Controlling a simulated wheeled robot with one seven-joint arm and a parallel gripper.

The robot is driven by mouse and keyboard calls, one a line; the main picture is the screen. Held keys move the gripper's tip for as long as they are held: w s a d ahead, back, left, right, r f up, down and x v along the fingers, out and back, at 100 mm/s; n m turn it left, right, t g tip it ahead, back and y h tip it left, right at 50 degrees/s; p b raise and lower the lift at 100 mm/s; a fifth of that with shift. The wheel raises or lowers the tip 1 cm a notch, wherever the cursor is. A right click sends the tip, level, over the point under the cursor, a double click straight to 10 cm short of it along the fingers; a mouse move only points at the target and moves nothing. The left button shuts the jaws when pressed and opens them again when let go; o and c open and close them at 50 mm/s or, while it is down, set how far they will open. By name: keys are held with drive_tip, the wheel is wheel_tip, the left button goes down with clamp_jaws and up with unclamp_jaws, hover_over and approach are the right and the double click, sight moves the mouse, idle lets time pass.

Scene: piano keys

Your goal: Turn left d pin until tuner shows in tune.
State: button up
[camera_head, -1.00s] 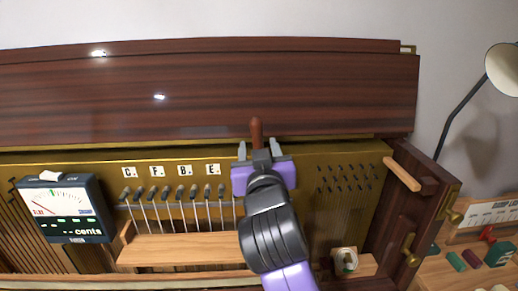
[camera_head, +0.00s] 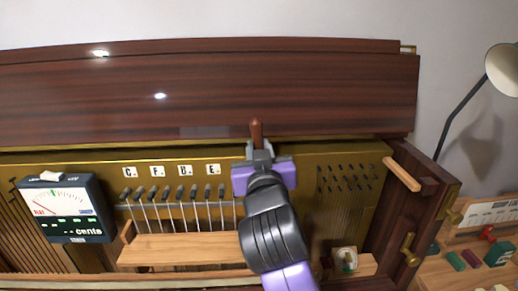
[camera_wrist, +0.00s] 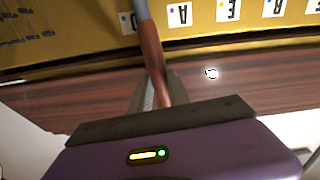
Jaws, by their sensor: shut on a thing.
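The tuning lever has a brown wooden handle (camera_head: 256,131), which sticks up between my fingertips. My gripper (camera_head: 260,148) is shut on this handle. In the wrist view the handle (camera_wrist: 152,58) runs from the fingers to a grey metal shaft (camera_wrist: 142,10) at the top edge. The lever's far end and any pin under it are hidden. The tuner (camera_head: 66,210) stands at the left with its needle on the left, FLAT side. Its readout seems to show dashes and "cents". The letter cards (camera_head: 171,170) sit left of my gripper; the d card is hard to make out.
A row of dark-topped hammers (camera_head: 180,194) stands behind a wooden rail (camera_head: 185,249). Bare pins (camera_head: 345,179) fill the plate at right. The dark lid (camera_head: 205,85) rises behind my gripper. A lamp (camera_head: 503,68) and side table stand at far right.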

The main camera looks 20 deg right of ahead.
drive_tip(key=shift+c, duration=0.3)
clamp_jaws()
drive_tip(key=shift+d, duration=0.2)
drive_tip(key=shift+s+d+m, duration=0.1)
drive_tip(key=shift+d+m, duration=0.4)
drive_tip(key=shift+s+d, duration=0.1)
drive_tip(key=shift+d, duration=0.25)
drive_tip(key=shift+s+d+m+b, duration=0.1)
drive_tip(key=shift+d+m+b, duration=0.2)
drive_tip(key=shift+m, duration=0.2)
